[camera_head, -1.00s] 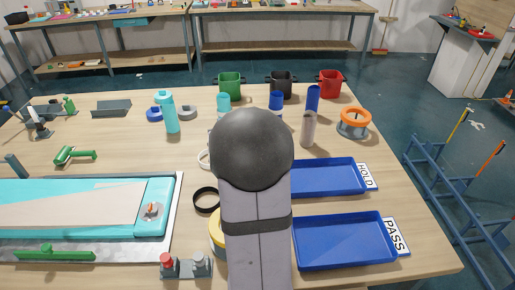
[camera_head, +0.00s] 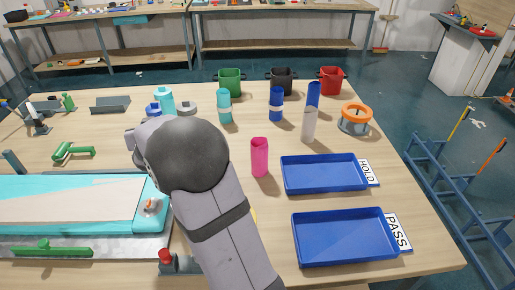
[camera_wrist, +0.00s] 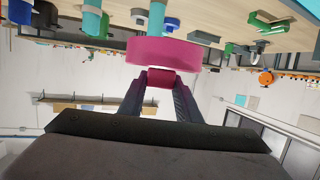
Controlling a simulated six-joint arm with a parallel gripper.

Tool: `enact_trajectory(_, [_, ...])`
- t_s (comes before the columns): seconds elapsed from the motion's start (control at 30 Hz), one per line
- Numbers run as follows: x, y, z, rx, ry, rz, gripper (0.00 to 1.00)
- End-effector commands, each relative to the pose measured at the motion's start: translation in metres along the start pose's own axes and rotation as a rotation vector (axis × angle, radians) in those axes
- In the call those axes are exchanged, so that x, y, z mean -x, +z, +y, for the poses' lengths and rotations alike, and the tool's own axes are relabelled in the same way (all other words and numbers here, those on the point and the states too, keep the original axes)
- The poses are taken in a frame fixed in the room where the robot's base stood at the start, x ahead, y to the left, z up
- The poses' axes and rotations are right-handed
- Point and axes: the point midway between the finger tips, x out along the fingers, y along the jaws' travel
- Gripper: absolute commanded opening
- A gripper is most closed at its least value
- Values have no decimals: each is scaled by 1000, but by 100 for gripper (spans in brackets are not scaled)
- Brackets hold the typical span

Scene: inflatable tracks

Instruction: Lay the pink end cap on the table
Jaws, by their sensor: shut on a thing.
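In the wrist view a pink end cap (camera_wrist: 165,54) is held between the fingers of my gripper (camera_wrist: 160,80), which is shut on it. The cap shows as a wide, curved pink band with a smaller pink part between the fingers. It appears to be above the table (camera_wrist: 222,12), with a teal cylinder (camera_wrist: 156,18) beyond it; whether they touch cannot be told. In the head view my arm hides the fingers and the cap. A pink tube (camera_head: 260,158) stands upright on the table (camera_head: 235,148), left of the HOLD tray.
Blue trays HOLD (camera_head: 322,172) and PASS (camera_head: 344,236) lie at the right. Several upright tubes, a white one (camera_head: 308,124) among them, and an orange-topped ring (camera_head: 355,118) stand behind. A teal-framed panel (camera_head: 80,205) lies at left. The table's middle is partly clear.

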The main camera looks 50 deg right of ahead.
Motion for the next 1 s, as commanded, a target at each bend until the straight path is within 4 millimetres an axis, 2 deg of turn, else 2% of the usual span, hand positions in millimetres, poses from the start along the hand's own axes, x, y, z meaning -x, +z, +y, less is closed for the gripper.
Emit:
enact_trajectory(0.37, [-51,-48,57,-76,230,4,5])
enact_trajectory(0.6, [-82,-70,116,-131,415,2,5])
enact_trajectory(0.83, [-104,-72,180,-182,590,-1,5])
enact_trajectory(1.0, [-115,-59,231,-221,718,-3,5])
